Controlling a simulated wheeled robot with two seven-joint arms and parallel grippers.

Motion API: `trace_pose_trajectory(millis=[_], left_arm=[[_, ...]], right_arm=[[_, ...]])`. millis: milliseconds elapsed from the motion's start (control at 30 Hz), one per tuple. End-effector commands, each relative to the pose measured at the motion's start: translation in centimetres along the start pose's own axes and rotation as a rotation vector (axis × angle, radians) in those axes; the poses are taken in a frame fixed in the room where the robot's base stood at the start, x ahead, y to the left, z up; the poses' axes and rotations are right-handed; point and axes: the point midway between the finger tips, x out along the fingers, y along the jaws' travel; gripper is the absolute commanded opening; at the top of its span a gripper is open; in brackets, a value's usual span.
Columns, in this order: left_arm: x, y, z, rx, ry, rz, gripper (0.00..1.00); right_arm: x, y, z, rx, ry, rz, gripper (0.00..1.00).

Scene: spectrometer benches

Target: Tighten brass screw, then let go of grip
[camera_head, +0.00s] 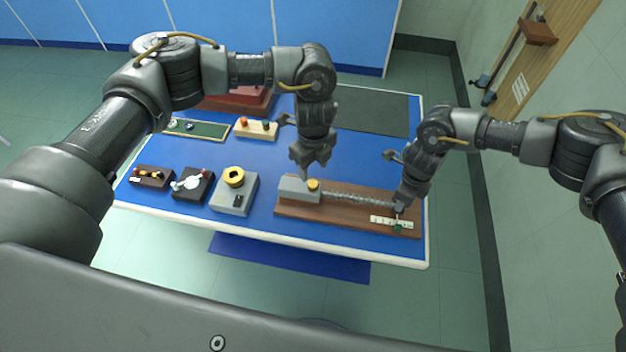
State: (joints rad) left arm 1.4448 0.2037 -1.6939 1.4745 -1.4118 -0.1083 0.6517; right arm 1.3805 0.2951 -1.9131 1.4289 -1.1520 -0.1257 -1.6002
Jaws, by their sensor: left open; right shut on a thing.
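The brass screw (313,185) is a small yellow knob at the right end of a grey block (295,190) on a brown wooden board (300,214). My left gripper (308,172) points down just above the screw and block. It is open, and I cannot tell whether its fingertips touch the screw. A coiled metal spring (355,198) runs from the block to the right along the board. My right gripper (399,206) is at the spring's right end, shut on the grip, which its fingers mostly hide. A small dark green piece (398,227) shows just below it.
A white scale strip (381,221) lies on the board near my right gripper. A dark mat (372,110) lies at the back right of the blue table (262,225).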

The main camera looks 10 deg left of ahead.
Motion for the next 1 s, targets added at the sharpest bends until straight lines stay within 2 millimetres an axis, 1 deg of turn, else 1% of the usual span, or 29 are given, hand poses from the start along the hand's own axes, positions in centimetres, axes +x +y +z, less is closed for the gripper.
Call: trace_pose_trajectory(millis=[33,100,300,400,500,767,800,833,1000], left_arm=[[1.1,0.1,-0.1,-0.001,0.001,0.004,0.50],[2.5,0.1,0.0,-0.002,0.000,0.003,0.50],[5.5,0.0,0.0,0.000,0.001,0.002,0.50],[6.3,0.0,-0.1,0.000,0.001,0.001,0.50],[6.8,0.0,0.0,0.000,0.000,0.000,0.50],[7.0,0.0,0.0,0.001,0.000,0.000,0.50],[7.0,0.0,0.0,0.001,0.000,0.000,0.49],[7.0,0.0,0.0,0.001,0.000,0.000,0.45],[6.9,0.0,0.0,0.001,0.000,0.000,0.23]], right_arm=[[0.1,-0.1,-0.2,0.001,0.004,-0.001,0.00],[0.1,-0.1,-0.2,0.001,0.004,-0.001,0.00],[0.1,-0.1,-0.2,0.001,0.004,-0.001,0.00],[0.1,0.0,-0.2,0.001,0.004,0.000,0.00],[0.1,0.0,-0.2,0.001,0.004,0.000,0.00],[0.1,-0.1,-0.2,0.001,0.004,-0.001,0.00],[0.1,-0.1,-0.2,0.001,0.004,-0.001,0.00],[0.1,-0.1,-0.2,0.001,0.004,-0.001,0.00],[0.1,-0.1,-0.2,0.001,0.004,-0.001,0.00]])
